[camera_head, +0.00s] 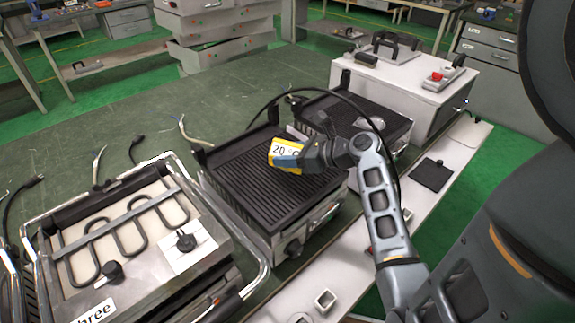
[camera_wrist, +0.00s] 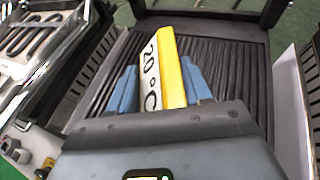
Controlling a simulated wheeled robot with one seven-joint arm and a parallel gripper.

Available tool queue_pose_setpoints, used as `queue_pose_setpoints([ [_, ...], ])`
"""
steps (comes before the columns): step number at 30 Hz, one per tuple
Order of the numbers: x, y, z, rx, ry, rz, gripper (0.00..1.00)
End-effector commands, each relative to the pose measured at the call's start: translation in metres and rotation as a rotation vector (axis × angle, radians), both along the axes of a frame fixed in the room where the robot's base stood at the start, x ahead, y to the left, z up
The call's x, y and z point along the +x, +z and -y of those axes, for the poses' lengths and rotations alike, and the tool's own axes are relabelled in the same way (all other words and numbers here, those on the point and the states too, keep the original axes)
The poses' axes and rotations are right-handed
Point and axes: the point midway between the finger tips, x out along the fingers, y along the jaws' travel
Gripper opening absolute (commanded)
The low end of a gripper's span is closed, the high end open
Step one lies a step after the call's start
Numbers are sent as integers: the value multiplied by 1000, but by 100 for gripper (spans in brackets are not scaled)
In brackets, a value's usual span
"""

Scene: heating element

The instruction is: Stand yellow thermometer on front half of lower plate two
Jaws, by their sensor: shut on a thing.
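The yellow thermometer (camera_head: 285,154) has a white face reading "20 °C". My gripper (camera_head: 305,155) is shut on it, and in the wrist view the blue fingers press both sides of the thermometer (camera_wrist: 160,70). It is over the dark ribbed plate (camera_head: 243,170) of the middle grill, towards the plate's right side in the head view. The ribbed plate (camera_wrist: 215,60) also fills the middle of the wrist view. I cannot tell whether the thermometer's lower end touches the plate, as my gripper hides it. No number shows on this grill.
An opened unit labelled "hree" with a bare heating coil (camera_head: 110,240) stands at left. Another dark-plated grill (camera_head: 350,115) and a white box with a red button (camera_head: 405,85) stand behind at right. A black cable (camera_head: 345,95) arches close to my arm.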

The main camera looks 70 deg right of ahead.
Motion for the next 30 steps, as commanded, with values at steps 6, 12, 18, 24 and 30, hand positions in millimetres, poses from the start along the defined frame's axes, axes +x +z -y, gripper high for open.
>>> queue_pose_setpoints([
  [6,1,-27,-1,4,-1,1,13],
  [12,1,-40,0,-1,-1,1,13],
  [18,1,-40,0,-1,0,1,13],
  [24,1,-41,0,0,0,0,60],
  [30,0,-41,0,0,0,0,74],
])
